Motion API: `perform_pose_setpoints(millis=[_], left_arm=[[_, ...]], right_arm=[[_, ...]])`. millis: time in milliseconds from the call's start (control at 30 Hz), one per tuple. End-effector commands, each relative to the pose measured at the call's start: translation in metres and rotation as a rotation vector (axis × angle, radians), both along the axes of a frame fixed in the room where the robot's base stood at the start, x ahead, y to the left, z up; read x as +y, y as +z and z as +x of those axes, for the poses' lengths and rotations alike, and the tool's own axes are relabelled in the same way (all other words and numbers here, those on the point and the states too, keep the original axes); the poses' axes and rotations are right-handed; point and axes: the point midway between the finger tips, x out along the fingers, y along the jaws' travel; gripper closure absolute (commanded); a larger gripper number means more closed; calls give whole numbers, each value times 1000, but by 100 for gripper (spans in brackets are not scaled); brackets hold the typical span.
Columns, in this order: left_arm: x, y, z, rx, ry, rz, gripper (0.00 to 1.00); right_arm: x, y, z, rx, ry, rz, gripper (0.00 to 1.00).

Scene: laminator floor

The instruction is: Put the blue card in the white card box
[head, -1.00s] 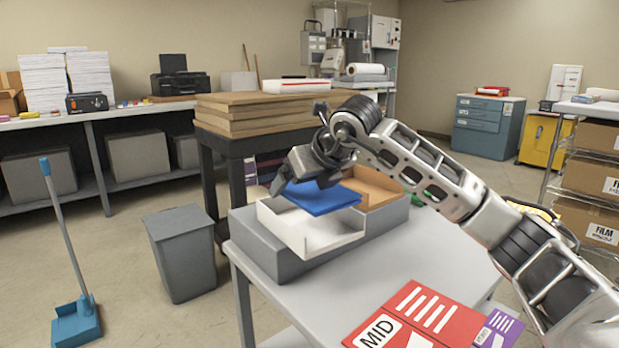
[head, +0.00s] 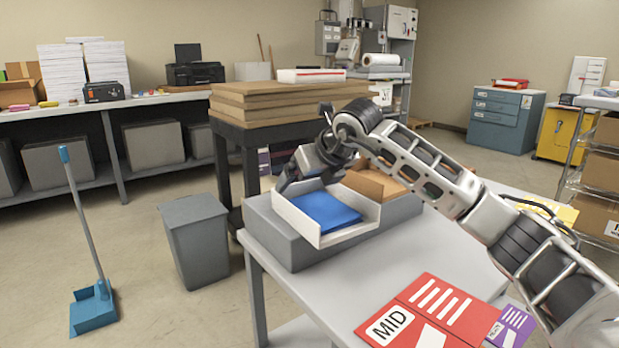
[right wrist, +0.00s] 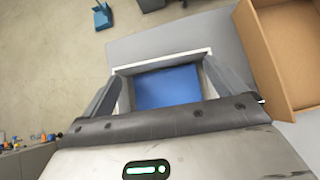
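The blue card (head: 326,212) lies flat inside the white card box (head: 322,241), which sits on a grey block on the table. My right gripper (head: 309,186) is above the far left part of the box. In the right wrist view, the fingers of my right gripper (right wrist: 169,90) are spread wide apart, with the blue card (right wrist: 168,87) and the white box (right wrist: 160,64) below and between them. Nothing is held between the fingers. My left gripper is not in view.
A brown cardboard box (head: 371,184) stands right beside the white box; it also shows in the right wrist view (right wrist: 270,60). Red and purple cards (head: 440,310) lie at the table's front. A grey bin (head: 195,240) stands on the floor at left.

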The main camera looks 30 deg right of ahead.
Motion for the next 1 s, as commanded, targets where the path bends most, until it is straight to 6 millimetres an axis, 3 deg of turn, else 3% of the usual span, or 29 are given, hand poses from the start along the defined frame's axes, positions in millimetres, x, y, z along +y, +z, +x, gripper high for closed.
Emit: perform_pose_setpoints(millis=[267, 700, 1000], left_arm=[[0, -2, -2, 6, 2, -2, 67], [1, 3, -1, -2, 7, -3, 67], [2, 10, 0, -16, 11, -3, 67]], right_arm=[[0, 8, -7, -3, 0, 0, 0], [-2, 78, -77, -7, -1, -2, 0], [-2, 108, -109, -1, -1, 1, 0]])
